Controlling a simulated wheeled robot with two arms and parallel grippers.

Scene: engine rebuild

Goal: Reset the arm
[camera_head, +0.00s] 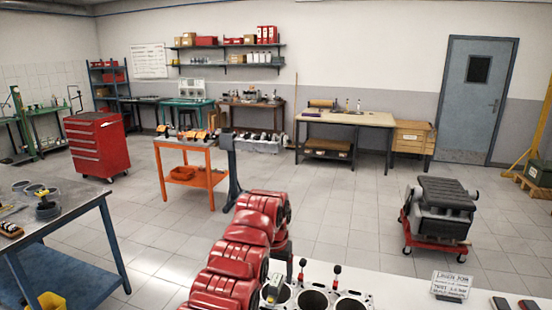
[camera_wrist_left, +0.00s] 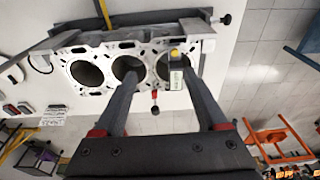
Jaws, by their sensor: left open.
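My left arm shows in the head view as red, rounded links rising from the bottom middle. Its dark gripper (camera_head: 284,264) points down beside the arm, partly hidden by it. In the left wrist view the two dark fingers of my left gripper (camera_wrist_left: 160,75) are spread apart, with nothing held between them. They are over a grey engine block (camera_wrist_left: 98,52) with large round bores. The engine block also shows at the bottom of the head view (camera_head: 330,293). A small yellow-topped item with a label (camera_wrist_left: 176,66) shows between the fingers. My right gripper is out of view.
A white sign (camera_head: 451,285) stands on the bench to the right. A grey table (camera_head: 75,205) is at the left, an orange cart (camera_head: 190,175) behind the arm. A dark engine on a red dolly (camera_head: 438,212) stands at the right. Open tiled floor lies between them.

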